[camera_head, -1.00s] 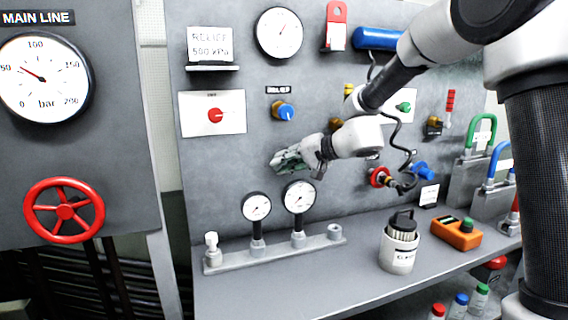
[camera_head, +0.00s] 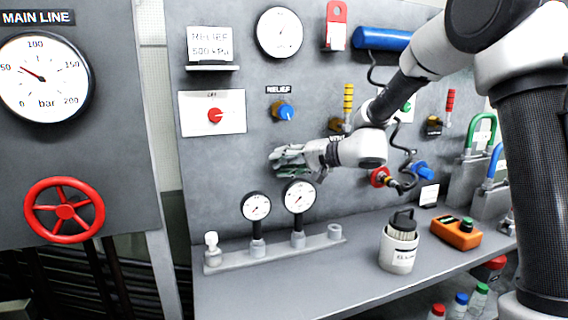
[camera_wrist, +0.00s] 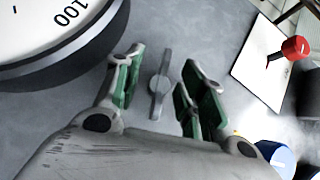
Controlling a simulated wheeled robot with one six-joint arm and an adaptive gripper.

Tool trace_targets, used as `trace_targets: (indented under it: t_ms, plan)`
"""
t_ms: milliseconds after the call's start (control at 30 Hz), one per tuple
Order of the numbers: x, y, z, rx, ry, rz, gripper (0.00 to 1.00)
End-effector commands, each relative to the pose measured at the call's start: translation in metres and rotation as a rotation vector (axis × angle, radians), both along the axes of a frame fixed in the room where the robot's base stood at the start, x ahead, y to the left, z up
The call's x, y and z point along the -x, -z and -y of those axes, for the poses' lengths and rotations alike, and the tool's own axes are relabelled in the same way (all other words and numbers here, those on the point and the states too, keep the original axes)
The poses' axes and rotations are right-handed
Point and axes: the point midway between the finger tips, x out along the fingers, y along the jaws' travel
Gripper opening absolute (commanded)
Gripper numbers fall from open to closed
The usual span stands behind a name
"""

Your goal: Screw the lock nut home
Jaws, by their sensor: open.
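My gripper (camera_head: 275,158) is open in front of the grey panel, below the blue relief knob (camera_head: 286,112) and above the two small gauges. In the wrist view my gripper (camera_wrist: 160,75) has its green-padded fingers spread. A small grey round piece with a straight bar (camera_wrist: 159,84) lies between them, apart from both pads; I cannot tell whether this is the lock nut or how far it stands off the panel. In the head view it is hidden or too small to tell. The blue knob (camera_wrist: 277,157) shows at the wrist view's lower right.
A large gauge rim (camera_wrist: 70,50) is close to the left finger in the wrist view. Two small gauges (camera_head: 299,194) stand on a grey manifold (camera_head: 275,246) under my gripper. A red knob (camera_head: 215,115) is up and left. A white canister (camera_head: 398,252) stands on the bench.

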Motion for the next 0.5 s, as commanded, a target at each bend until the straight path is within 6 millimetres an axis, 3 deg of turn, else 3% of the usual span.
trace_targets:
  t_ms: [167,500]
  plan:
    - [0.010,-0.006,0.020,0.001,0.003,0.002,0.41]
    - [0.043,-0.026,0.082,0.000,0.004,0.001,0.41]
